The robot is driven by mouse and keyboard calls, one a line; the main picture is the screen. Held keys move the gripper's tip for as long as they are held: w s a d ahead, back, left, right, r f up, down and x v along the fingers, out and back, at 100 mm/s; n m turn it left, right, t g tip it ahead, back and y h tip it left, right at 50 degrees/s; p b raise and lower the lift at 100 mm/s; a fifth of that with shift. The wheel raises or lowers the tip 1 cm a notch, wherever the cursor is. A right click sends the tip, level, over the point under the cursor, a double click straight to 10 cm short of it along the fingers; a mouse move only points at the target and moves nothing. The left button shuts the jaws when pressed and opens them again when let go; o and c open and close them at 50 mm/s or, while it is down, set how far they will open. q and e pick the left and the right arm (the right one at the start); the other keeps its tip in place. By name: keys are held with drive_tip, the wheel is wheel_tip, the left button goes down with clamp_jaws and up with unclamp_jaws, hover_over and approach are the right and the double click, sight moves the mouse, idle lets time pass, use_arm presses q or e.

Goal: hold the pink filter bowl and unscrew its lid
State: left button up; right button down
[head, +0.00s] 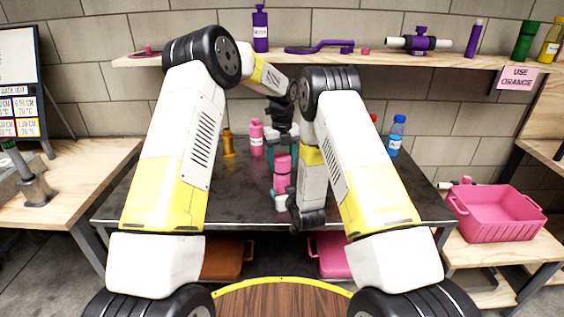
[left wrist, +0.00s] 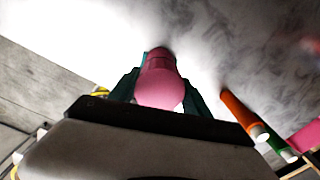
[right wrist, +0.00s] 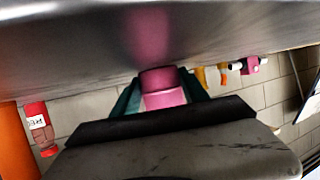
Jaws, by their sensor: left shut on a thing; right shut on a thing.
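The pink filter bowl (head: 282,178) is upright over the dark bench, between my two grippers. Its pink lid (head: 282,159) is at the top, partly hidden by teal fingers. My left gripper (head: 283,149) comes from above and is shut on the lid; the left wrist view shows a rounded pink top (left wrist: 160,88) between its fingers. My right gripper (head: 281,198) is lower and shut on the bowl; the right wrist view shows the pink body (right wrist: 163,98) with a darker pink band between its fingers. I cannot tell whether the lid is loosened.
On the dark bench (head: 180,190) stand a pink bottle (head: 256,138), an orange-yellow piece (head: 228,144) and a blue bottle (head: 396,136). A shelf (head: 380,59) with purple parts runs behind. A pink crate (head: 495,222) is at right. My arms hide much of the bench.

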use_arm(q)
drive_tip(key=n, duration=0.7)
use_arm(e)
drive_tip(key=shift+d, duration=0.1)
use_arm(q)
drive_tip(key=n, duration=0.7)
drive_tip(key=shift+n, duration=0.3)
drive_tip(key=n, duration=1.4)
drive_tip(key=shift+n, duration=0.3)
drive_tip(key=n, duration=0.4)
drive_tip(key=shift+r+n, duration=0.1)
drive_tip(key=shift+n, duration=0.2)
drive_tip(key=n, duration=1.6)
drive_tip(key=shift+n, duration=0.4)
drive_tip(key=shift+a, duration=0.1)
